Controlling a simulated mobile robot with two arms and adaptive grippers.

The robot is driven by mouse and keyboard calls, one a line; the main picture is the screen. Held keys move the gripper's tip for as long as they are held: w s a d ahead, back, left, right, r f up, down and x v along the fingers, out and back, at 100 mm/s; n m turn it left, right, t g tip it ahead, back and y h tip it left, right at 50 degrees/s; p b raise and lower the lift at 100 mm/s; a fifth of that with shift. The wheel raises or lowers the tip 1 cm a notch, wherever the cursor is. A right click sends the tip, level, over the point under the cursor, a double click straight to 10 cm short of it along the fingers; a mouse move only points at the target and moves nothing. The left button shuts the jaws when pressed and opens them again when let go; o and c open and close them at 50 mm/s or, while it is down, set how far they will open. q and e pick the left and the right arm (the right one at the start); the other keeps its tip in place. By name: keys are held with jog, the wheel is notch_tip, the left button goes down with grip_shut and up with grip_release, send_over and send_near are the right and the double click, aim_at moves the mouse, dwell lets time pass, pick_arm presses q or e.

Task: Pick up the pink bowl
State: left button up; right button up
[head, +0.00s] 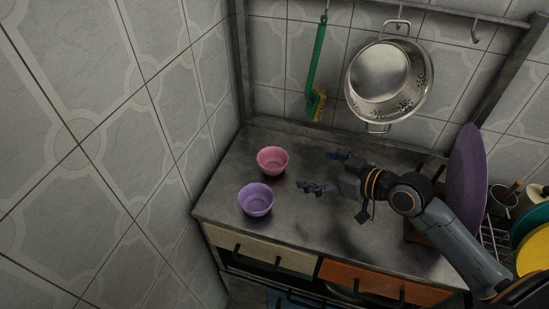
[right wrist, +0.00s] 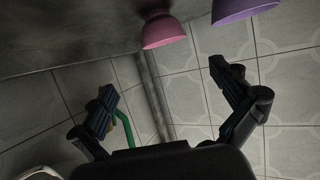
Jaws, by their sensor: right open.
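The pink bowl (head: 272,160) stands upright on the steel counter (head: 330,230), near its left back part. A purple bowl (head: 256,200) stands just in front of it. My right gripper (head: 322,171) is over the counter to the right of the pink bowl, apart from it, with its fingers spread toward the left. In the right wrist view, the open fingers (right wrist: 170,88) have nothing between them. The pink bowl (right wrist: 164,32) shows there at the top middle, beyond the fingers, and the purple bowl (right wrist: 243,8) is at the top right, partly cut off. My left gripper is not in view.
A tiled wall (head: 100,150) closes off the left side. A steel colander (head: 388,82) and a green brush (head: 317,70) hang at the back. A large purple plate (head: 467,180) stands upright at the right, near a dish rack (head: 494,240). The counter's front middle is clear.

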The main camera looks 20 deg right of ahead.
send_near(264, 156)
jog(key=shift+s+d+r+p, duration=0.4)
jog(key=shift+s+d+r, duration=0.05)
jog(key=shift+s+r, duration=0.1)
jog(key=shift+w+f, duration=0.1)
jog(key=shift+w, duration=0.15)
jog(key=shift+w+a+f, duration=0.1)
jog(key=shift+w+a, duration=0.1)
jog(key=p+x, duration=0.1)
jog(key=x, duration=0.3)
jog(key=shift+a+f, duration=0.1)
jog(key=shift+a, duration=0.1)
jog(key=shift+w+a+f, duration=0.1)
jog(key=shift+w+f, duration=0.05)
jog(key=shift+w, duration=0.05)
jog(key=shift+s, duration=0.1)
jog(key=shift+c, duration=0.8)
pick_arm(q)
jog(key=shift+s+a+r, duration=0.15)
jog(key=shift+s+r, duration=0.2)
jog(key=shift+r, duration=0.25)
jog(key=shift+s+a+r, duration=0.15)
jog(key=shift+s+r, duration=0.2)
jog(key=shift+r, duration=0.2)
pick_arm(e)
jog(key=c, duration=1)
